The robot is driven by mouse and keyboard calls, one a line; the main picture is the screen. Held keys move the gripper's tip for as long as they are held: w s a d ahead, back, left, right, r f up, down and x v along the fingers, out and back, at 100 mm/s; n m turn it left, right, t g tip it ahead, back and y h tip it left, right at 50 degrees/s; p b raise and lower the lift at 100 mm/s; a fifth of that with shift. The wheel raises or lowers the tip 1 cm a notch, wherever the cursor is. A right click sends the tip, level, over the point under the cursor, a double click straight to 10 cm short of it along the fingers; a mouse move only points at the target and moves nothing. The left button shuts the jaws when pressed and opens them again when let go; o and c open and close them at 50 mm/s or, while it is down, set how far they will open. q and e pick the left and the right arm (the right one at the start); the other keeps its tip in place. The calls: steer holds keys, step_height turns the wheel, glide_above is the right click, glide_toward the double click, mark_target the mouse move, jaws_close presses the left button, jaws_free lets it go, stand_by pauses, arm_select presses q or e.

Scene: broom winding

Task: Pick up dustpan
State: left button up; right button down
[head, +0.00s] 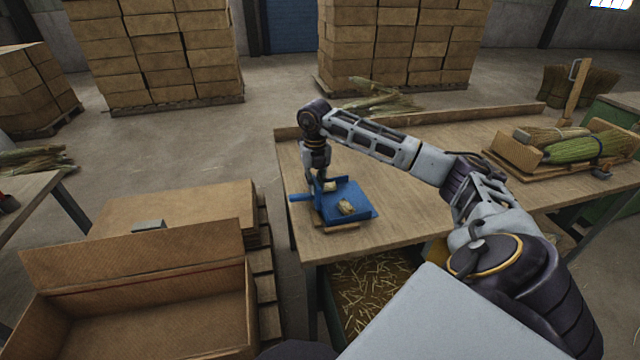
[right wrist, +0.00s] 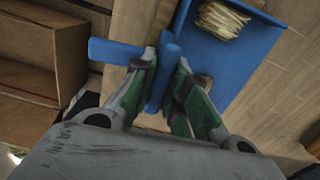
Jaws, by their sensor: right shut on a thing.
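The blue dustpan (head: 352,210) is at the left end of the wooden workbench, with its handle (head: 300,197) pointing left. My right gripper (head: 318,185) reaches down to the dustpan's handle side from above. In the right wrist view its green-padded fingers (right wrist: 165,92) are shut on the dustpan's blue rear wall (right wrist: 163,70). Whether the dustpan is clear of the bench I cannot tell. My left gripper is not in view.
The workbench (head: 420,215) has free room right of the dustpan. A wooden holder with broom fibre (head: 570,145) stands at its right end. An open cardboard box (head: 140,290) is at the lower left. A bin of straw scraps (head: 375,285) sits below the bench's front edge.

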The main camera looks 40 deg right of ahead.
steer(key=shift+r+p, duration=0.3)
steer(key=shift+r, duration=4.7)
